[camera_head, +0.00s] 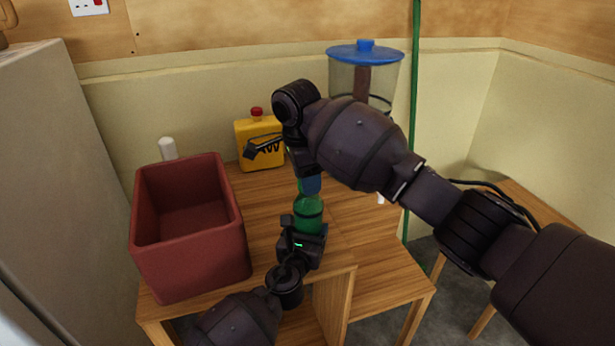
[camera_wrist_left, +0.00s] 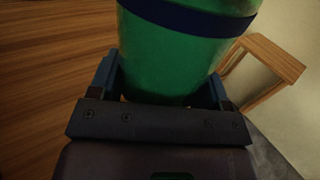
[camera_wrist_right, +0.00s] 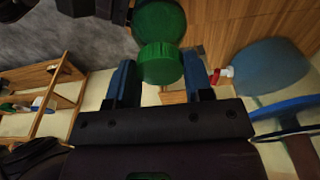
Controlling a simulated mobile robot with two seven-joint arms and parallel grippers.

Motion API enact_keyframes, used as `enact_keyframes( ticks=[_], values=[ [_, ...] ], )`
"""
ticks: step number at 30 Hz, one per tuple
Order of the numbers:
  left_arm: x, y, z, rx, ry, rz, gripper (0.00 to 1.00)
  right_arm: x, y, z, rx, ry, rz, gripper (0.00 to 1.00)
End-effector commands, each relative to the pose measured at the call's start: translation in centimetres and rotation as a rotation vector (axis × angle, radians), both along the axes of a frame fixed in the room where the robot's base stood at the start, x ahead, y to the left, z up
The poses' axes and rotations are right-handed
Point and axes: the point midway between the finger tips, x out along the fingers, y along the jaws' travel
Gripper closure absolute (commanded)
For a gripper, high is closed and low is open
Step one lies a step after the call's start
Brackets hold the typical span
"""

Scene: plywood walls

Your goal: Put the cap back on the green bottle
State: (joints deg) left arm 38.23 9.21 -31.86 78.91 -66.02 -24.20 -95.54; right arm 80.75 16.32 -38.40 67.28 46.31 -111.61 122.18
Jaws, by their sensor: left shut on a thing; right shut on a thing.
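The green bottle (camera_head: 308,213) stands upright over the wooden table. My left gripper (camera_head: 302,236) is shut around its lower body; the left wrist view shows the green bottle (camera_wrist_left: 185,60) with a dark blue band between the blue fingers. My right gripper (camera_head: 310,184) is directly above the bottle, pointing down. In the right wrist view it is shut on the ridged green cap (camera_wrist_right: 161,63), with the green bottle (camera_wrist_right: 160,20) just beyond it. The fingers hide the cap in the head view. I cannot tell whether cap and bottle touch.
A red crate (camera_head: 190,262) stands on the wooden table (camera_head: 262,205) at the left. A green pole (camera_head: 414,120) rises behind my right arm.

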Motion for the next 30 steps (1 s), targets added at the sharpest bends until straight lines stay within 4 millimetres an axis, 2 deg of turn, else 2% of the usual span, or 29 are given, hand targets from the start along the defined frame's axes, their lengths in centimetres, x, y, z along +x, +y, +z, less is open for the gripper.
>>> enact_keyframes(
  ticks=[3,9,15,20,28,29,30],
  values=[
    [-0.02,0.03,-0.06,0.001,0.001,0.0,0.96,0.01,0.1,0.07,0.002,0.002,-0.206,0.74],
    [-0.02,0.04,-0.07,0.001,0.002,0.001,0.96,0.11,0.01,0.09,0.001,0.001,-0.507,0.74],
    [-0.02,0.05,-0.08,0.001,0.002,0.001,0.96,0.16,0.0,0.1,0.001,0.0,-0.723,0.74],
    [-0.02,0.05,-0.09,0.001,0.002,0.001,0.96,0.17,0.0,0.11,0.0,-0.001,-0.79,0.74],
    [-0.02,0.06,-0.1,0.001,0.002,0.001,0.96,0.17,0.0,0.12,0.0,-0.001,-0.793,0.74],
    [-0.02,0.06,-0.1,0.001,0.002,0.001,0.96,0.17,0.0,0.11,0.0,-0.001,-0.792,0.5],
    [-0.02,0.06,-0.1,0.001,0.002,0.001,0.96,0.16,0.01,0.12,0.0,-0.001,-0.792,0.44]
  ],
)
